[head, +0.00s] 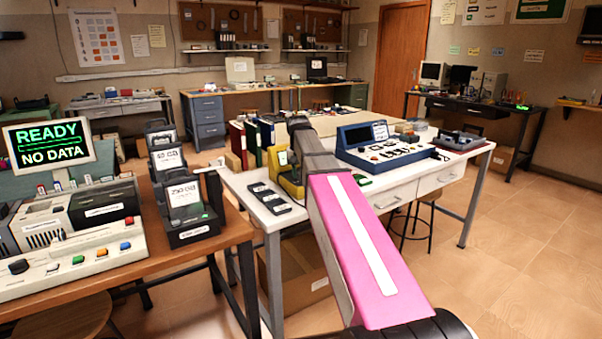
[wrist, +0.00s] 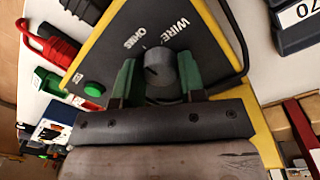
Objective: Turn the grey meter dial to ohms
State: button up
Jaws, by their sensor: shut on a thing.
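The yellow meter (head: 290,188) stands on the white table in the head view, partly hidden by my pink arm. In the wrist view, the meter's dark face (wrist: 205,40) fills the top middle, with the labels OHMS and WIRE above the dial. The grey dial (wrist: 159,63) sits between the two green fingers of my gripper (wrist: 157,78), which is shut on it. A small pale mark shows on the dial; I cannot tell exactly which label it points to. A green button (wrist: 94,89) sits on the meter's lower left. My gripper is hidden in the head view.
A blue console (head: 375,150) stands right of my arm on the white table (head: 430,178). Several dark flat devices (head: 270,197) lie left of the meter. A red-handled clip (wrist: 50,45) lies beside the meter. Another bench (head: 135,265) with a display is at left.

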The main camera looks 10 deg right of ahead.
aim_at(299, 173)
dwell(0.5)
jog(key=o, duration=0.9)
jog(key=shift+r, duration=0.1)
jog(key=r, duration=1)
jog(key=shift+a+r, duration=0.3)
